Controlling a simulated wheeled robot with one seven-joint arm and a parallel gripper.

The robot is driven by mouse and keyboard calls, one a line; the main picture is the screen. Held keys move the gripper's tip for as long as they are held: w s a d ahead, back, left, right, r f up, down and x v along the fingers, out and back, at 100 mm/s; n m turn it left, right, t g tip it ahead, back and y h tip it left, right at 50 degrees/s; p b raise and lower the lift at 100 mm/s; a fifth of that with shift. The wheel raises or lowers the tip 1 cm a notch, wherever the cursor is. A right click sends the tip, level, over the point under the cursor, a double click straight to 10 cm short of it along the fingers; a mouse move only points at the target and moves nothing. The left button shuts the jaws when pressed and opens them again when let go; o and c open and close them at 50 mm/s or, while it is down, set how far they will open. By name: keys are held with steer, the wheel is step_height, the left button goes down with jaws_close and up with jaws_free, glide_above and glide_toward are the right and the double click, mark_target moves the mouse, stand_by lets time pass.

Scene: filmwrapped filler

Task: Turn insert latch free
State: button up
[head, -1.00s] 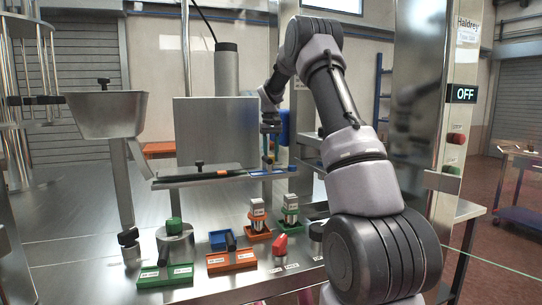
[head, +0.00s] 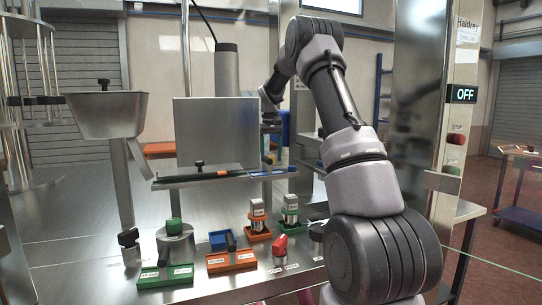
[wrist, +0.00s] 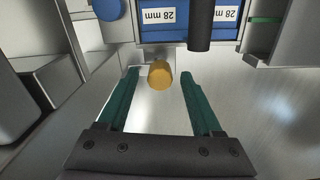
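In the wrist view a blue insert (wrist: 183,29) with two "28 mm" labels sits in a metal housing at the top. A black cylindrical handle (wrist: 199,33) sticks out from its middle. A round yellow-orange knob (wrist: 160,74) is below the insert; I cannot tell for sure whether it is the latch. My gripper (wrist: 159,82) is open, with its teal fingertips on either side of the knob and visible gaps to it. In the head view my gripper is small and mostly hidden beside the upright plate (head: 215,135).
Green (head: 165,274) and orange (head: 231,262) labelled inserts lie on the bench front, with a blue block (head: 221,239) and a red knob (head: 280,246) nearby. A steel hopper (head: 104,115) stands left. A display (head: 462,94) on the right column reads OFF.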

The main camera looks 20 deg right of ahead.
step_height(320, 180, up, 11)
stand_by(0.4)
steer(key=shift+f, duration=0.1)
steer(key=s+a+r+t, duration=0.1)
steer(key=s+a+r, duration=0.2)
steer(key=s, duration=0.4)
steer(key=s+a+r+t, duration=0.1)
steer(key=s+a+r, duration=0.15)
steer(key=s, duration=0.45)
steer(key=s+a+r+t, duration=0.1)
steer(key=s+a+r, duration=0.15)
steer(key=s, duration=0.35)
steer(key=s+a+f+m+t+y, duration=0.1)
steer(key=s+a+f+t, duration=0.1)
steer(key=s, duration=0.7)
steer(key=s+a+f+m+t+y, duration=0.1)
steer(key=s+f, duration=0.3)
steer(key=s, duration=0.6)
steer(key=shift+s+a+m+t, duration=0.2)
steer(key=shift+a+m+t, duration=0.15)
steer(key=shift+t, duration=0.25)
